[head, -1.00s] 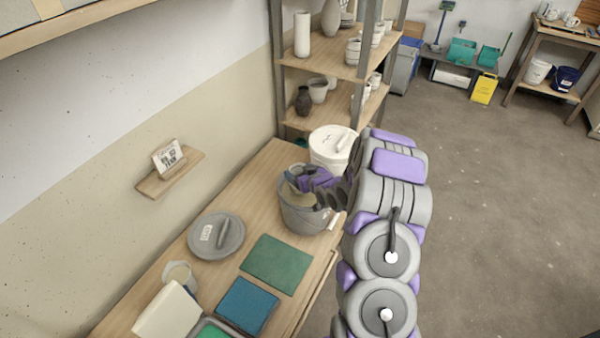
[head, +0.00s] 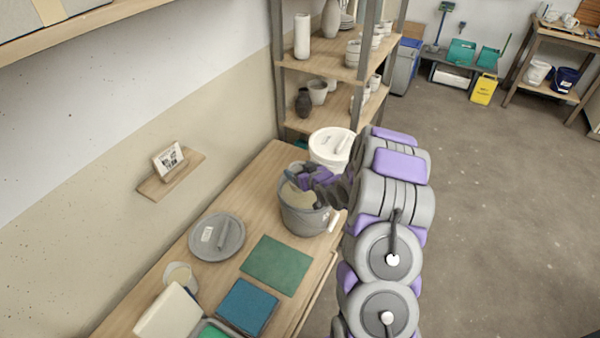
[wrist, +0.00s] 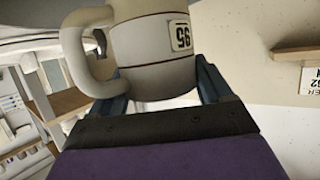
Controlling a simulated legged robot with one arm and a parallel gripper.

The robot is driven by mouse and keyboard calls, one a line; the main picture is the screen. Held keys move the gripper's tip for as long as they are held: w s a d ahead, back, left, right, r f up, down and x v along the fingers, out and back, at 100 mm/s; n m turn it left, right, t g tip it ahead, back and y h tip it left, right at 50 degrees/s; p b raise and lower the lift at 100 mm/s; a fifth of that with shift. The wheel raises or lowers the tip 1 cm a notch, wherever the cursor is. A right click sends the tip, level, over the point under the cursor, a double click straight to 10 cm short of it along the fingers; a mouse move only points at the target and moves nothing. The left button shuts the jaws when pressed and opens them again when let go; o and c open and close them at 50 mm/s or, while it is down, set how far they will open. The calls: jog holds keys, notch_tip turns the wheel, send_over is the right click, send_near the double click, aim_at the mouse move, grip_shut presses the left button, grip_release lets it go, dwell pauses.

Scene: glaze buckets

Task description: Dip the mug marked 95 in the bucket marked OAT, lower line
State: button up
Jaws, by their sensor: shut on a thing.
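The mug marked 95 (wrist: 143,45) is pale and fills the top middle of the wrist view, its handle to the left. Its label looks upside down there. My gripper (wrist: 160,90) is shut on it, with one blue finger on each side. In the head view my gripper (head: 312,178) is at the mouth of a grey bucket (head: 304,218) that holds pale glaze. The mug cannot be made out in the head view, and its height against the glaze is unclear. The bucket's marking is not readable.
A white lidded bucket (head: 330,147) stands behind the grey one. A grey lid (head: 216,237), a green mat (head: 276,265) and a blue mat (head: 247,306) lie on the bench. Shelves (head: 335,122) rise at the back. A small card (head: 169,158) stands on a wall ledge.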

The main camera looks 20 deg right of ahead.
notch_tip(320, 180, up, 6)
jog(key=p, duration=0.2)
jog(key=shift+f+p, duration=0.1)
jog(key=shift+p, duration=0.25)
